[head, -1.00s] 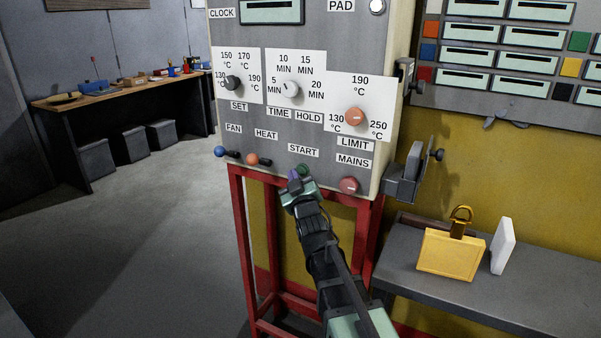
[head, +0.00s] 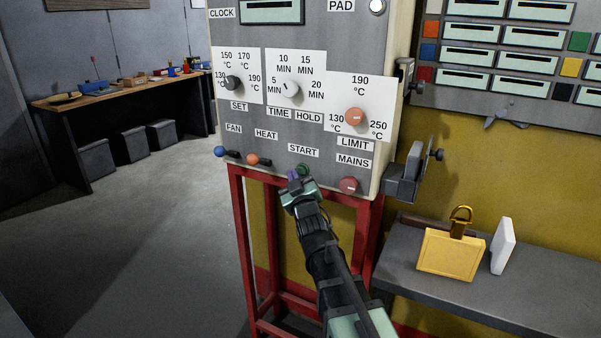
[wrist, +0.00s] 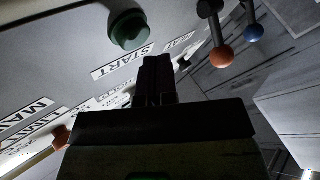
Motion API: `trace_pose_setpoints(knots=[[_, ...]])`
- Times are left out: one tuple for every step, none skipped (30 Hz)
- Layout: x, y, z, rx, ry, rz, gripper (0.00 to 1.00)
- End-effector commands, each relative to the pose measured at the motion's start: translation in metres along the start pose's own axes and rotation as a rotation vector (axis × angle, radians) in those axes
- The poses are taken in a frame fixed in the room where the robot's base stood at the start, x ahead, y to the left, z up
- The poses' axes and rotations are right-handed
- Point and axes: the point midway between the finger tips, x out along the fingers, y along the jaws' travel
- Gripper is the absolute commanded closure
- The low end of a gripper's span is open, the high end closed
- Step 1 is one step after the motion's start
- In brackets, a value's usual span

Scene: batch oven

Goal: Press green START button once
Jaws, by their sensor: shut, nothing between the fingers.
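The green START button (head: 303,168) sits low on the grey oven panel, under the START label (head: 303,151). It is partly hidden behind my gripper in the head view. In the wrist view the green button (wrist: 129,29) stands out from the panel, and the START label (wrist: 122,62) appears upside down. My gripper (head: 294,176) is shut and empty, just in front of the panel at the button's lower left in the head view. In the wrist view the closed fingertips (wrist: 158,62) are beside the button, with a visible gap in the picture. Contact is not seen.
The red MAINS knob (head: 349,185) is right of the button. The orange HEAT lever (head: 253,159) and blue FAN lever (head: 220,151) are to its left. A red stand frame (head: 240,210) is below the panel. A grey bracket (head: 405,180) juts out at right.

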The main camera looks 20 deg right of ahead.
Motion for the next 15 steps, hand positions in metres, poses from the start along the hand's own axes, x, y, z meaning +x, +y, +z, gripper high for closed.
trace_pose_setpoints(knots=[[0.0, 0.0, 0.0, 0.0, 0.0, 0.0, 1.0], [0.0, 0.0, 0.0, 0.0, 0.0, 0.0, 1.0], [0.0, 0.0, 0.0, 0.0, 0.0, 0.0, 1.0], [0.0, 0.0, 0.0, 0.0, 0.0, 0.0, 1.0], [0.0002, 0.0001, 0.0002, 0.0, 0.0, 0.0, 1.0], [0.0008, 0.0004, 0.0005, 0.0, 0.0, 0.0, 1.0], [0.0014, 0.0008, 0.0009, 0.0, 0.0, 0.0, 1.0], [0.0022, 0.0013, 0.0015, 0.0, 0.0, 0.0, 1.0], [0.0034, 0.0021, 0.0023, 0.001, 0.0, 0.0, 1.0], [0.0043, 0.0028, 0.0029, 0.0, 0.0, 0.001, 1.0], [0.0051, 0.0034, 0.0035, 0.0, 0.0, 0.001, 1.0], [0.0058, 0.004, 0.0041, -0.001, 0.0, 0.0, 1.0], [0.0061, 0.0043, 0.0044, 0.0, 0.0, 0.0, 1.0], [0.0062, 0.0044, 0.0045, 0.0, 0.0, 0.0, 1.0], [0.0061, 0.0045, 0.0044, 0.0, 0.0, 0.0, 1.0]])
